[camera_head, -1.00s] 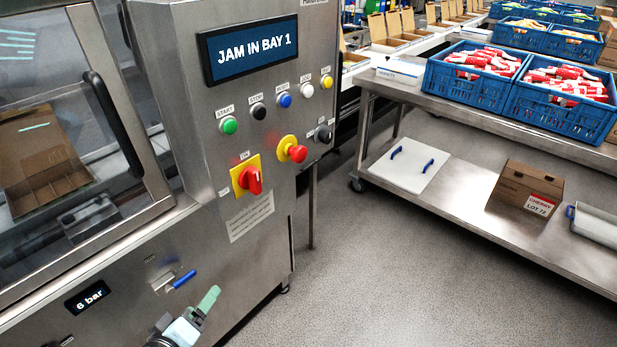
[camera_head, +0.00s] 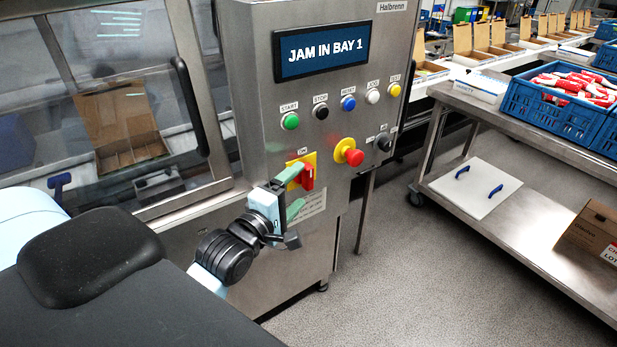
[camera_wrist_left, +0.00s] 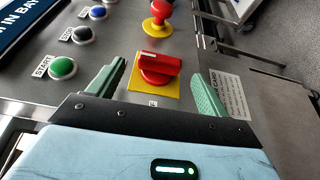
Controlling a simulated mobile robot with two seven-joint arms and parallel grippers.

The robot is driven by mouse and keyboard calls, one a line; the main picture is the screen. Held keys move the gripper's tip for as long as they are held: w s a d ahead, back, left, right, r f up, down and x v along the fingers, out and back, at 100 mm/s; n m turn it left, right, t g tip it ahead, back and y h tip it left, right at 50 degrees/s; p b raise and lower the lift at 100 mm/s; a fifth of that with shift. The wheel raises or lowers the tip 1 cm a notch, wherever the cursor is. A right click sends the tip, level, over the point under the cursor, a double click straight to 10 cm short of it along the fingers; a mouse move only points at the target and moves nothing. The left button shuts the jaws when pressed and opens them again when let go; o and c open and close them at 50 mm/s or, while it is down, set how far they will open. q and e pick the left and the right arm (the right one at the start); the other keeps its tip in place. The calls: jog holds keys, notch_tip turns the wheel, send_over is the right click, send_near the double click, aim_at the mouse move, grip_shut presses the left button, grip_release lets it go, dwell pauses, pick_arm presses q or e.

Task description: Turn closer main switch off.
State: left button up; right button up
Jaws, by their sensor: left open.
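The main switch (camera_head: 307,178) is a red rotary handle on a yellow plate, on the front of the steel closer cabinet (camera_head: 255,90). My left gripper (camera_head: 294,191) is open in front of it, with green fingers. In the left wrist view the red switch handle (camera_wrist_left: 156,67) lies between the two spread fingertips (camera_wrist_left: 158,82), one finger on each side. I cannot tell whether either finger touches it. The handle's white mark shows along its upper edge in that view. My right gripper is not in view.
A red mushroom button on a yellow collar (camera_head: 349,152) sits just right of the switch. Coloured push buttons (camera_head: 347,103) run above, under a display (camera_head: 322,49) reading "JAM IN BAY 1". A steel trolley (camera_head: 540,126) with blue crates stands right, with open floor between.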

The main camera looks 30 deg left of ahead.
aim_at(305, 181)
pick_arm(q)
jog(key=shift+w, duration=2.6)
jog(key=shift+c, duration=0.2)
jog(key=c, duration=0.9)
